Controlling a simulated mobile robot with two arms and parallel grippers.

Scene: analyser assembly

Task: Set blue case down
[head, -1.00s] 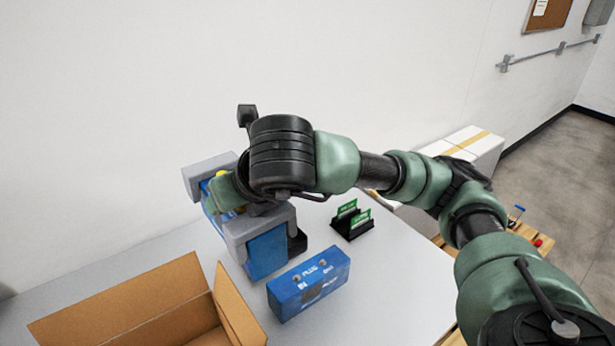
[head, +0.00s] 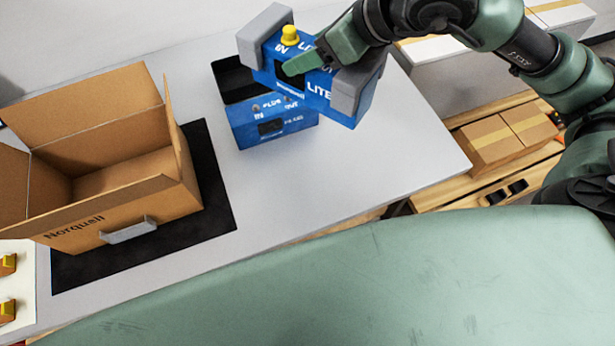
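I cannot tell whether the held case touches the table or the second case. My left gripper is not in view.
An open cardboard box (head: 150,205) with raised flaps stands on a black mat (head: 218,190) at left. The table is clear right of the mat, up to its front edge. Closed cartons (head: 490,142) sit on a wooden shelf beyond the table's right end.

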